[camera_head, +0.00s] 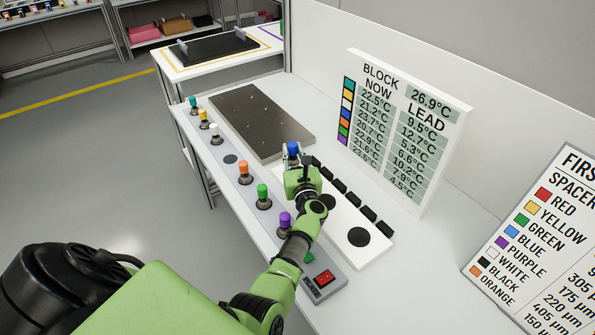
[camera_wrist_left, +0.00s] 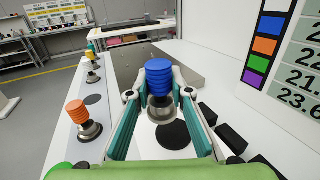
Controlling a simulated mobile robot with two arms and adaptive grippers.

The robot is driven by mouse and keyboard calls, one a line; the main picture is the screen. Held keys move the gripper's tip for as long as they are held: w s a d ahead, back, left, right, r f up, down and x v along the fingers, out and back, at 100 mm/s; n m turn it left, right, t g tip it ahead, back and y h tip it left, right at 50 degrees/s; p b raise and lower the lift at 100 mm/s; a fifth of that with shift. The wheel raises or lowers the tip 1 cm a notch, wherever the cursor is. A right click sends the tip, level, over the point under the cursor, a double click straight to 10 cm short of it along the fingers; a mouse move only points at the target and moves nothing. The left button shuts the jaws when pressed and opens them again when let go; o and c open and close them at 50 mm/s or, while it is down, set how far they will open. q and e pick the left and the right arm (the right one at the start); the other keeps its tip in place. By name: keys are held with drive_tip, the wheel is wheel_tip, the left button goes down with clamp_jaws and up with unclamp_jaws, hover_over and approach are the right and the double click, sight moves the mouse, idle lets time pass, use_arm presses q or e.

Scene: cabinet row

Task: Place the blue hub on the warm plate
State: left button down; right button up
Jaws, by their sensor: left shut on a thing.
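The blue hub (camera_head: 293,148) has a ribbed blue top on a metal base; it also shows in the left wrist view (camera_wrist_left: 159,75). My left gripper (camera_head: 294,158) is shut on it, with a finger on each side in the left wrist view (camera_wrist_left: 159,97). The hub looks upright, close to the near edge of the dark grey plate (camera_head: 250,115), which I take as the warm plate. That plate is flat and bare of hubs. I cannot tell the height of the hub's base in the head view, where the gripper hides it. My right gripper is not in view.
A grey strip along the left holds teal, yellow, white, orange (camera_head: 244,168), green and purple hubs, with one empty dark spot (camera_head: 230,159). A white board with black discs (camera_head: 358,236) and black blocks lies right. A temperature sign (camera_head: 405,130) stands behind. A red switch (camera_head: 323,277) is near.

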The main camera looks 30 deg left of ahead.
sight(298, 161)
use_arm(q)
drive_tip(key=shift+w+d+f, duration=0.15)
drive_tip(key=shift+w+f, duration=0.15)
drive_tip(key=shift+f, duration=0.1)
drive_tip(key=shift+w+d+f+b, duration=0.1)
drive_tip(key=shift+w+f+b, duration=0.1)
drive_tip(key=shift+b, duration=0.2)
drive_tip(key=shift+w+f+b, duration=0.15)
drive_tip(key=shift+f+b, duration=0.1)
drive_tip(key=shift+b, duration=0.05)
wheel_tip(298, 161, down, 3)
drive_tip(key=shift+w+d+f+b, duration=0.1)
drive_tip(key=shift+w+f+b, duration=0.05)
drive_tip(key=shift+b, duration=1)
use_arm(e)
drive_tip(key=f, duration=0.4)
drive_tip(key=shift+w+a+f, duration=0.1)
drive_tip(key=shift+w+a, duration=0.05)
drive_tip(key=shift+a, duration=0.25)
use_arm(q)
drive_tip(key=c, duration=1.8)
unclamp_jaws()
drive_tip(key=shift+f, duration=0.1)
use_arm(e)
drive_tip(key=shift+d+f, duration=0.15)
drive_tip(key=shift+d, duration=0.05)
